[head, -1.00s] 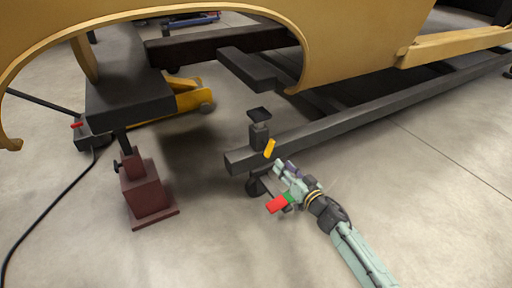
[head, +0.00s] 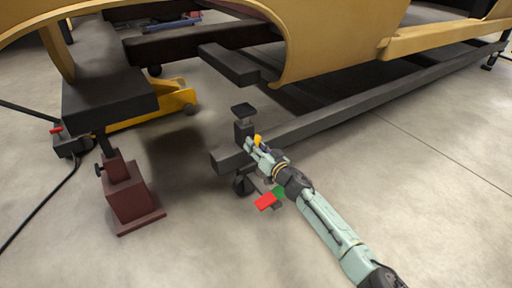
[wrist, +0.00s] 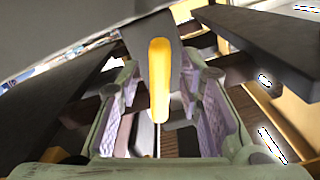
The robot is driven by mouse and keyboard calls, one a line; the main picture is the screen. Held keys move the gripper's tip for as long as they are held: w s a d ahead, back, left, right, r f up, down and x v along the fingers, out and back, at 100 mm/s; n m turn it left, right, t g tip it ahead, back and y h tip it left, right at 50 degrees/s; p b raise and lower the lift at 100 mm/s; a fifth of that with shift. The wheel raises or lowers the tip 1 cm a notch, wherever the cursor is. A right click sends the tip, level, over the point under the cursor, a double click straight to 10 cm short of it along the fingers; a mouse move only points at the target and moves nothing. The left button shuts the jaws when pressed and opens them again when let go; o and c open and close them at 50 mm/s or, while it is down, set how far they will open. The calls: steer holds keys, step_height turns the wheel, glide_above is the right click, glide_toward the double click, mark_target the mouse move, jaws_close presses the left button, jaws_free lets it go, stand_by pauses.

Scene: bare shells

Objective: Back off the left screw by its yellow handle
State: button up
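The yellow handle (head: 257,140) shows at the screw's black post (head: 243,131), at the near end of the dark rail. My gripper (head: 252,148) is beside it, partly covering it in the head view. In the wrist view the yellow handle (wrist: 159,82) stands upright in the picture, midway between my two fingers (wrist: 162,110). The fingers are open, with gaps on both sides of the handle. The screw's threads cannot be made out.
The dark rail (head: 340,117) runs to the upper right under the tan body shell (head: 340,35). A red block (head: 266,201) and a green one (head: 279,192) lie below my arm. A maroon jack stand (head: 130,196) and a yellow jack (head: 178,98) are left. The front floor is clear.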

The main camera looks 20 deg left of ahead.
steer(key=shift+c, duration=0.3)
jaws_close()
steer(key=shift+r+n+p, duration=0.2)
steer(key=shift+n+p, duration=0.9)
steer(key=shift+f+n+p, duration=0.25)
steer(key=shift+n+p, duration=0.2)
steer(key=shift+n, duration=0.85)
steer(key=shift+o, duration=0.3)
jaws_free()
